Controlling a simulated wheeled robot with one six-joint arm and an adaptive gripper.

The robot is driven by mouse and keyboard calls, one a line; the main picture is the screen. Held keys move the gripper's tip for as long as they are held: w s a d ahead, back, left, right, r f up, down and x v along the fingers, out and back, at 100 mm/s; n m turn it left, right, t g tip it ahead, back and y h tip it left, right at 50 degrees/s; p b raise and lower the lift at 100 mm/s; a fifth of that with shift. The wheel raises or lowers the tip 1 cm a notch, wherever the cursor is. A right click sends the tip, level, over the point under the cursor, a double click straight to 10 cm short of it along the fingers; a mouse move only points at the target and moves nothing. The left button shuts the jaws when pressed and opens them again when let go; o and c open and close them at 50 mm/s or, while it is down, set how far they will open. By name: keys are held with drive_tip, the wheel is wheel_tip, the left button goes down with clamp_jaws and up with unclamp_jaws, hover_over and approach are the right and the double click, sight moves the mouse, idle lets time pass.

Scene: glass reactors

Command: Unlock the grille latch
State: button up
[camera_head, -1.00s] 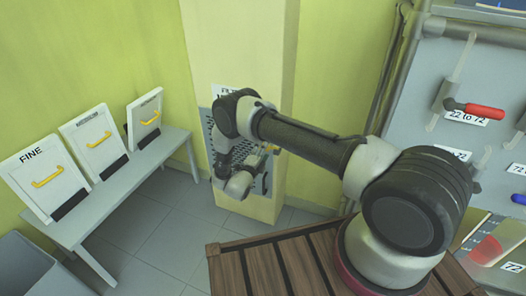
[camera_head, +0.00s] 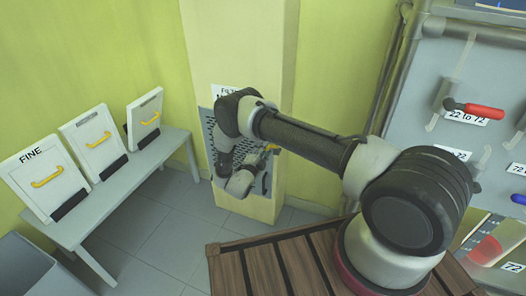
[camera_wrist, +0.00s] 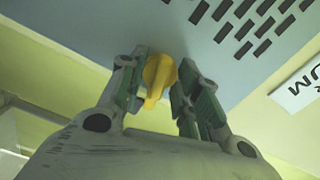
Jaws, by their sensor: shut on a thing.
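The grille (camera_head: 207,125) is a blue-grey panel with dark slots on the yellow-green pillar. It also shows at the top of the wrist view (camera_wrist: 110,22). The yellow latch (camera_wrist: 158,76) sticks out from the grille's surface near its edge. My gripper (camera_wrist: 160,82) is shut on the latch, with one finger on each side of it. In the head view, a small bit of yellow (camera_head: 271,148) shows by my gripper, and my arm hides much of the grille.
A grey bench (camera_head: 130,180) at the left bears three white panels with yellow handles, one marked FINE (camera_head: 40,178). A grey board with a red-handled valve (camera_head: 475,109) stands at the right. A slatted wooden top (camera_head: 275,265) lies below my arm.

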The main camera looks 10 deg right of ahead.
drive_tip(key=shift+n, duration=0.8)
drive_tip(key=o, duration=1.1)
drive_tip(key=shift+c, duration=0.2)
drive_tip(key=shift+a, duration=0.1)
drive_tip(key=v, duration=1.2)
